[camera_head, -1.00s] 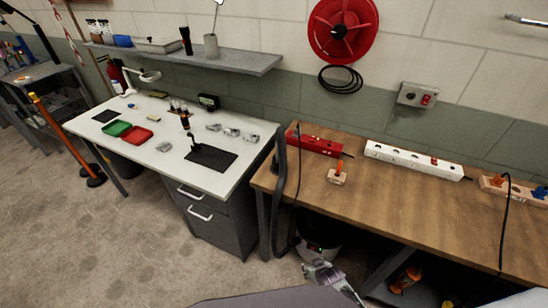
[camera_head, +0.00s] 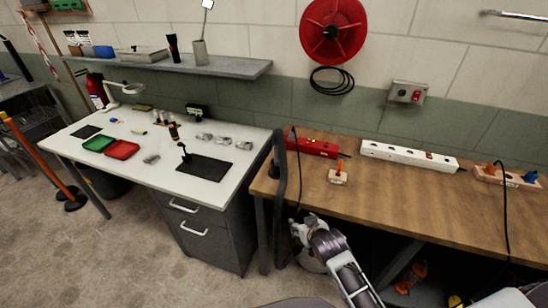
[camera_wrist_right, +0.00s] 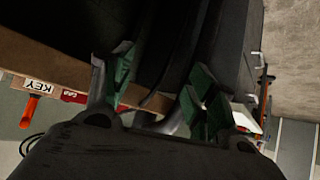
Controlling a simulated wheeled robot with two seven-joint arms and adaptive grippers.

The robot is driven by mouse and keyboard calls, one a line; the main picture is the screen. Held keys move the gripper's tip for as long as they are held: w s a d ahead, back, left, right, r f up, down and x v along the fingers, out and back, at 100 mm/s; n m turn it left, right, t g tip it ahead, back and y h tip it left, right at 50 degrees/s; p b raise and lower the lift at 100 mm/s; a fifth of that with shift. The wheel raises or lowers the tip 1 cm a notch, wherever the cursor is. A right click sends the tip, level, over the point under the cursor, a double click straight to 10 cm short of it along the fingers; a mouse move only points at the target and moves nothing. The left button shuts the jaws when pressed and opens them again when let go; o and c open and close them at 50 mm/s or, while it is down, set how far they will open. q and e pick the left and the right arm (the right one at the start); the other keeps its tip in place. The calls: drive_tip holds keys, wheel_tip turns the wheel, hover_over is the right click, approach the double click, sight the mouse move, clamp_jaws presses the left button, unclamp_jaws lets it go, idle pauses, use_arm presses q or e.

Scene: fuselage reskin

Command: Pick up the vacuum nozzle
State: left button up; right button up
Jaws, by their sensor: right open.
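The vacuum nozzle (camera_head: 277,172) is a dark, slim piece with a hose, standing upright at the left end of the wooden bench, in the gap beside the white table. My right gripper (camera_head: 302,227) is below the bench's front edge, just right of the dark hose and lower than the nozzle's top. In the right wrist view my open right gripper (camera_wrist_right: 160,72) shows two green-padded fingers, with a dark tube-like shape (camera_wrist_right: 178,60) beyond and between them. I cannot tell whether they touch it. My left gripper is out of view.
The white table (camera_head: 140,175) with grey drawers stands left. Open floor (camera_head: 120,250) lies in front.

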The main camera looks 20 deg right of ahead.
wheel_tip(320, 180, up, 4)
drive_tip(key=w+t, duration=0.1)
drive_tip(key=t+y+b, duration=0.1)
drive_tip(key=t, duration=0.6)
approach(280, 143)
drive_tip(key=shift+s+d+f, duration=0.1)
drive_tip(key=shift+s, duration=0.45)
drive_tip(key=shift+s+d+f, duration=0.1)
drive_tip(key=shift+s+f, duration=0.05)
drive_tip(key=shift+s, duration=0.4)
drive_tip(key=shift+w, duration=0.15)
drive_tip(key=shift+w+a+p, duration=0.2)
drive_tip(key=shift+w+p, duration=0.1)
drive_tip(key=shift+w, duration=3.9)
drive_tip(key=shift+w, duration=0.15)
drive_tip(key=shift+w+a+r+p, duration=0.1)
drive_tip(key=shift+w+p, duration=0.05)
drive_tip(key=shift+w, duration=0.45)
drive_tip(key=shift+w+a+r+p, duration=0.1)
drive_tip(key=shift+w+p, duration=0.05)
drive_tip(key=shift+w, duration=0.45)
drive_tip(key=shift+w+f, duration=0.1)
drive_tip(key=shift+w, duration=1.1)
